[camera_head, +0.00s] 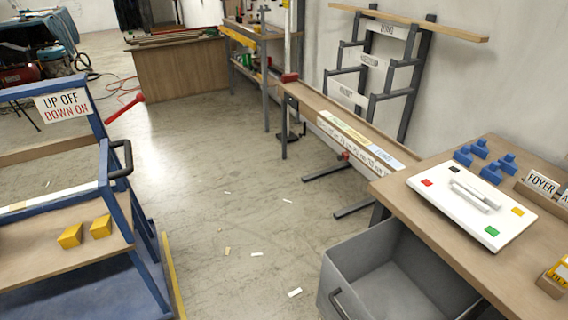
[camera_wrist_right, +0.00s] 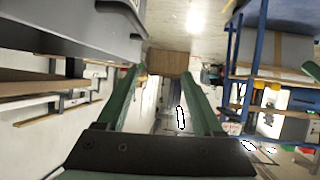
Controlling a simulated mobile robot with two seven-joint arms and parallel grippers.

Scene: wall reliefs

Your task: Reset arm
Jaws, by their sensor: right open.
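My right gripper (camera_wrist_right: 161,73) shows in the right wrist view. Its two green fingers stand well apart, with nothing between them. Beyond them lie the floor and a brown wooden surface, apart from the fingers. Neither of my arms nor grippers shows in the head view. My left gripper is not in view.
A table (camera_head: 412,212) at right bears a white board (camera_head: 455,225) with coloured squares, blue blocks (camera_head: 490,172) and a FOYER sign (camera_head: 541,183). A grey open bin (camera_head: 338,272) is below. A blue cart (camera_head: 117,215) with yellow blocks stands left. The floor between is mostly clear.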

